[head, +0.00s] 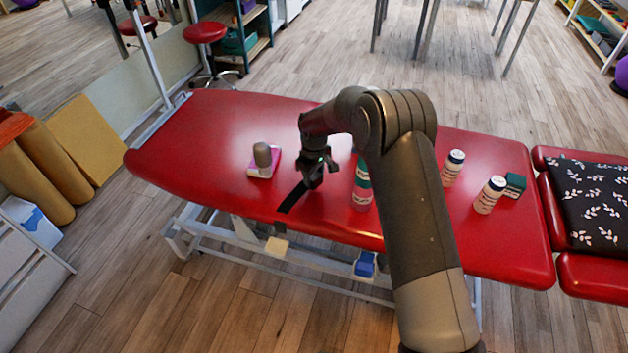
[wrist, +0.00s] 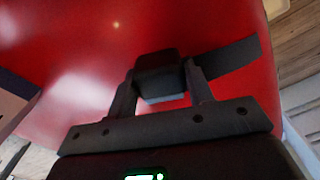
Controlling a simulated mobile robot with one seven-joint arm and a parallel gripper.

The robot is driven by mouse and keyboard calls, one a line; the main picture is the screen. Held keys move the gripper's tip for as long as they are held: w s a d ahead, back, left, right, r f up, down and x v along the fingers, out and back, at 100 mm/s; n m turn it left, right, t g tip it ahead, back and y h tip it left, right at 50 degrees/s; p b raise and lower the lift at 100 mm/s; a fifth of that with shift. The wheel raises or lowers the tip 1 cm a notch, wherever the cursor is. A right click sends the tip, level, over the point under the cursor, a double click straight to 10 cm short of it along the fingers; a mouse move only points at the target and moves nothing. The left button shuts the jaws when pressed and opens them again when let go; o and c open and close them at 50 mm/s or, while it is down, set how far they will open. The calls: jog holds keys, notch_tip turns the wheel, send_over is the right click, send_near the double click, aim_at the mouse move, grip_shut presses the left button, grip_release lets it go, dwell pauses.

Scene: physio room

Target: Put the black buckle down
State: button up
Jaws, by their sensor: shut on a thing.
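My gripper (head: 312,181) is over the front part of the red treatment table (head: 215,130), pointing down. It is shut on the black buckle (wrist: 160,76), a dark block between the two fingers in the wrist view. A flat black strap (wrist: 232,58) runs from the buckle to the right there. In the head view the strap (head: 292,197) slants down to the left, near the table's front edge. The gripper mostly hides the buckle in the head view. I cannot tell whether the buckle touches the red surface.
A grey-topped object on a pink-and-white block (head: 263,160) stands left of my gripper. A green-and-pink bottle (head: 362,186) stands close on the right. The table's left part is clear.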

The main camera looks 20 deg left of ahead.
jog(key=shift+f, duration=0.95)
jog(key=o, duration=1)
jog(key=shift+f, duration=0.1)
jog(key=shift+o, duration=0.2)
